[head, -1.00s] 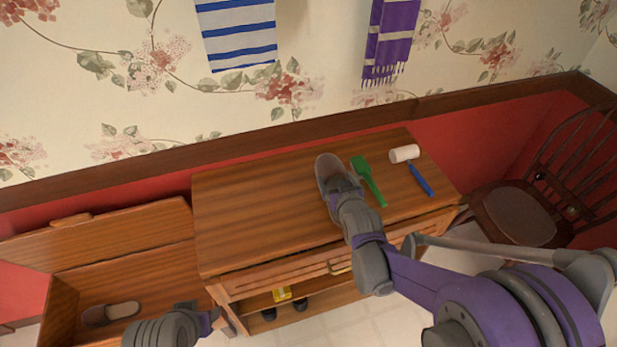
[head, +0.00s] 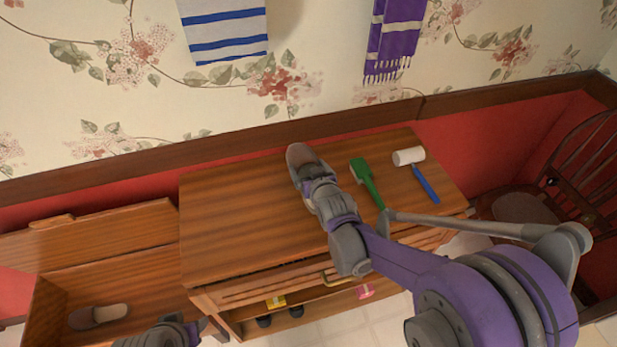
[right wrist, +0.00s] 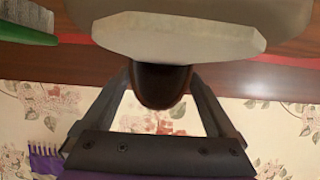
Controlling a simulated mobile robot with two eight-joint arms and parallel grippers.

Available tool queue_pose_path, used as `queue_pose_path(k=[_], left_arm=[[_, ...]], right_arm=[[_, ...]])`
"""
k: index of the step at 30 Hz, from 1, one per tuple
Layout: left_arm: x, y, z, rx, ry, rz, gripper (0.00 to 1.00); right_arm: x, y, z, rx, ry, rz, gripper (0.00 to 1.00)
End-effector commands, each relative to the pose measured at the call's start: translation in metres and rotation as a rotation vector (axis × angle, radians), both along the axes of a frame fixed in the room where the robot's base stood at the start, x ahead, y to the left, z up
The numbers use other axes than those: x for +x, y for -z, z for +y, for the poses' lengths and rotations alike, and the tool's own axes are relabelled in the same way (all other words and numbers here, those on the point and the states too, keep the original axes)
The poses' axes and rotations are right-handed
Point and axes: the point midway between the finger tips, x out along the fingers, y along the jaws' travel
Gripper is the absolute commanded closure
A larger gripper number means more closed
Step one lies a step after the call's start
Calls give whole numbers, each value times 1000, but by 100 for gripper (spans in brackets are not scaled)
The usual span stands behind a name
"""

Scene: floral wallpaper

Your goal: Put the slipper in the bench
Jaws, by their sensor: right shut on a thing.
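A slipper (head: 299,156) with a brownish upper is held by my right gripper (head: 312,180) above the wooden cabinet top. In the right wrist view the slipper (right wrist: 180,35) shows a pale sole edge and a dark end between the jaws of my gripper (right wrist: 165,88). The open bench (head: 160,251) stands at the lower left with its lid raised. Another slipper (head: 99,316) lies inside it. My left arm shows at the bottom edge near the bench; its fingertips are not clear.
A green brush (head: 366,180) and a lint roller (head: 412,160) lie on the cabinet (head: 235,220), right of my right gripper. Shoes and small boxes sit on its lower shelf. A dark chair (head: 525,210) stands at the right. The cabinet top's left side is clear.

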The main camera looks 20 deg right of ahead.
Motion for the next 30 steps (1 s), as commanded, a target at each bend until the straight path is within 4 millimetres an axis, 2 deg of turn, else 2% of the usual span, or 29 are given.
queue_pose_path(k=[3,6,18,19,20,30], left_arm=[[0,5,0,0,0,1,50],[-1,6,0,0,0,2,50],[-1,10,0,0,0,3,50],[-1,9,0,0,0,3,50],[-1,9,0,0,0,3,50],[0,5,0,0,0,1,50]], right_arm=[[0,20,0,0,0,0,69],[0,30,0,0,0,0,69],[0,35,0,0,0,0,69],[0,35,0,0,0,0,4],[0,34,0,0,0,0,0],[-2,29,0,0,0,0,0]])
